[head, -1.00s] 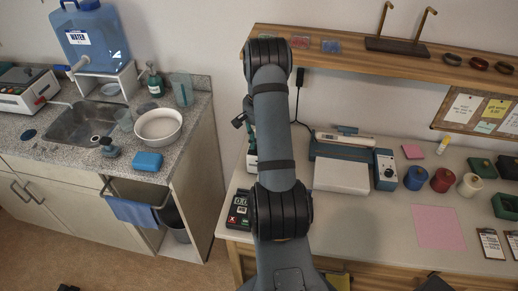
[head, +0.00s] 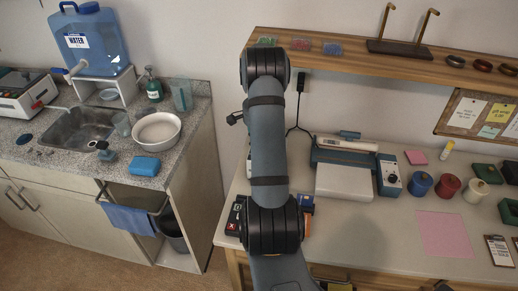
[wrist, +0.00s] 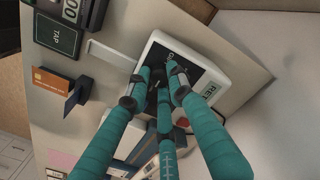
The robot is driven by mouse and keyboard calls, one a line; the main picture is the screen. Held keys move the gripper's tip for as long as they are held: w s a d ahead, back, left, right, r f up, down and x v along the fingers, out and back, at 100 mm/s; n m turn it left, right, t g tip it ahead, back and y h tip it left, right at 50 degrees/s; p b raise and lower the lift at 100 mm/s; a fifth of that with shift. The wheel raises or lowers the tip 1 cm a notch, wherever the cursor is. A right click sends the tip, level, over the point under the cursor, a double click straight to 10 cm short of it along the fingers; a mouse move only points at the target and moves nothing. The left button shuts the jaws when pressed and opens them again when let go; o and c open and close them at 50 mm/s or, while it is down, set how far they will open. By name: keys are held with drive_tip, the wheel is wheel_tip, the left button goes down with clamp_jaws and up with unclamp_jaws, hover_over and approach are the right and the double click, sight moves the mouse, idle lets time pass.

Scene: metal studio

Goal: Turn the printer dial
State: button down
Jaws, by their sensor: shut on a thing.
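In the wrist view, the printer (wrist: 218,55) is a white-rimmed box with a dark top panel (wrist: 182,52) and a pale lettered label on its right side. My gripper (wrist: 159,76) has teal, dark-jointed fingers that close together over this dark panel. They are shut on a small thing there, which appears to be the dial. The fingers cover nearly all of it, so its angle cannot be told. In the head view, my arm hides the gripper and most of the printer.
A card reader marked TAP (wrist: 57,36) and an orange card (wrist: 52,81) in a dark stand lie beside the printer. The blue-and-white laminator (head: 343,180) stands to the right on the desk (head: 375,240). A shelf (head: 400,65) overhangs the desk's back.

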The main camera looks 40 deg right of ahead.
drive_tip(key=shift+w+d+r, duration=0.2)
drive_tip(key=c, duration=1.9)
unclamp_jaws()
drive_tip(key=o, duration=0.4)
drive_tip(key=shift+s+a+f, duration=0.1)
drive_tip(key=shift+f, duration=0.05)
drive_tip(key=shift+c, duration=0.2)
wheel_tip(320, 180, up, 8)
drive_tip(key=shift+f, duration=0.2)
drive_tip(key=shift+f, duration=0.1)
